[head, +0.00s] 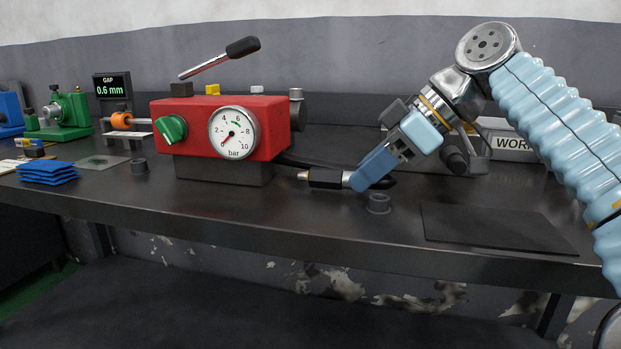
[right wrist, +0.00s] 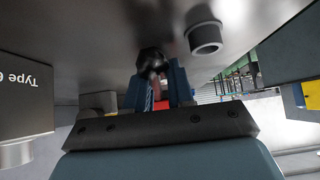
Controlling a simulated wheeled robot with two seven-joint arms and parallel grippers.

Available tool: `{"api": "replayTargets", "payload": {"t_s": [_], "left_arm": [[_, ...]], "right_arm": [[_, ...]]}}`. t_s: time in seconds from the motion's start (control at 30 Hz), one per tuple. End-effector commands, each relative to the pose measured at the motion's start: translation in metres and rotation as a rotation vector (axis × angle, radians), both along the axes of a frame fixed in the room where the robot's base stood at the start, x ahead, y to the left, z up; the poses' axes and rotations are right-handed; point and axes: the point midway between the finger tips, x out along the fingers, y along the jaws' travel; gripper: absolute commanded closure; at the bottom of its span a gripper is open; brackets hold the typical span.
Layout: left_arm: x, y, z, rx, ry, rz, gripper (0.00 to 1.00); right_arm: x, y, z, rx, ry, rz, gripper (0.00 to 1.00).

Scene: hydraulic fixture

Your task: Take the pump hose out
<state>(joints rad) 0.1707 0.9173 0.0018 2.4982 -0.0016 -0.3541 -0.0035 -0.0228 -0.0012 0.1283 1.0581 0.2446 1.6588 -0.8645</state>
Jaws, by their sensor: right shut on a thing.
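The red pump (head: 222,125) stands on the bench with its dial gauge (head: 233,132), green knob (head: 171,129) and raised lever (head: 220,58). The gauge's red needle points to the lower left, at the low end. A black hose (head: 310,161) comes from the pump's right side and runs behind my right gripper (head: 362,180). That gripper is shut on the black hose connector (head: 325,178), whose metal tip points left, free of any socket, close above the bench. In the right wrist view the connector (right wrist: 152,62) shows between the fingers (right wrist: 155,92). My left gripper is not in view.
A block with a "WORK" label (head: 515,143) is behind my right arm. A dark mat (head: 493,228) lies at the right front.

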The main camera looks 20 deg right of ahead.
Motion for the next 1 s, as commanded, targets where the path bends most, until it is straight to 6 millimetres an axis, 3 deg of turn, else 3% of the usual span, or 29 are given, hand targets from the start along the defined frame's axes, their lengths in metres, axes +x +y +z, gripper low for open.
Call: {"api": "replayTargets", "payload": {"t_s": [0.13, 0.17, 0.37, 0.67, 0.83, 1.0], "left_arm": [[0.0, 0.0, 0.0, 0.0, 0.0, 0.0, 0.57], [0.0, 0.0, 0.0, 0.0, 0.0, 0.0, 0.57], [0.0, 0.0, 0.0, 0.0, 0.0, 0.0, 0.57], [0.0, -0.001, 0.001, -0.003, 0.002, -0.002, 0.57], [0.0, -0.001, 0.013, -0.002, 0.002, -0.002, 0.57], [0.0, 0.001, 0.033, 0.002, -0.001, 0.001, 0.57]], "right_arm": [[0.0, 0.0, 0.001, 0.001, -0.001, 0.0, 1.0], [0.0, 0.0, 0.001, 0.001, -0.001, 0.0, 0.76], [0.0, 0.0, 0.001, 0.001, -0.001, 0.0, 0.48], [0.0, 0.0, 0.0, 0.0, 0.0, 0.0, 0.48], [-0.007, -0.013, 0.021, 0.0, -0.002, -0.003, 0.48], [-0.022, -0.038, 0.054, 0.0, -0.002, -0.004, 0.48]]}}
